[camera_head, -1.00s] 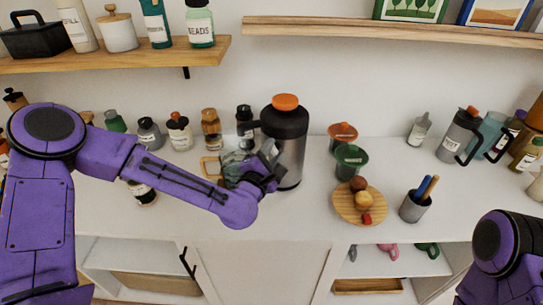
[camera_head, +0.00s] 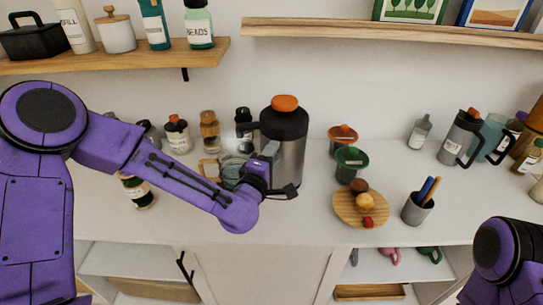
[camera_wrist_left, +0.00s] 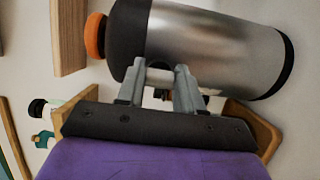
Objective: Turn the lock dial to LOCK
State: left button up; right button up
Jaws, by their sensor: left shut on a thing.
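A steel jug (camera_head: 289,160) with a black top and an orange cap (camera_head: 285,103) stands on the counter towards the back. In the left wrist view the jug (camera_wrist_left: 215,45) lies sideways across the top. My left gripper (camera_head: 270,160) is at the jug's front left side. In the left wrist view my left gripper (camera_wrist_left: 160,88) has its fingers against the jug's side, shut on a small part that I take for the lock dial. The fingers mostly hide this part, and no LOCK marking is readable. My right gripper is out of view; only my right arm shows.
Orange and green cups (camera_head: 351,162) stand right of the jug, behind a round wooden board (camera_head: 348,212) with small items. A pen cup (camera_head: 416,210) is at front right. Several bottles line the back left. A wooden shelf (camera_head: 120,58) hangs above.

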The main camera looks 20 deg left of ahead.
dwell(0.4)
pick_arm(q)
jog(key=o, duration=1)
jog(key=shift+o, duration=0.2)
jog(key=s+p, duration=0.5)
jog(key=s, duration=0.5)
jog(key=shift+s+a, duration=0.3)
jog(key=shift+a, duration=0.05)
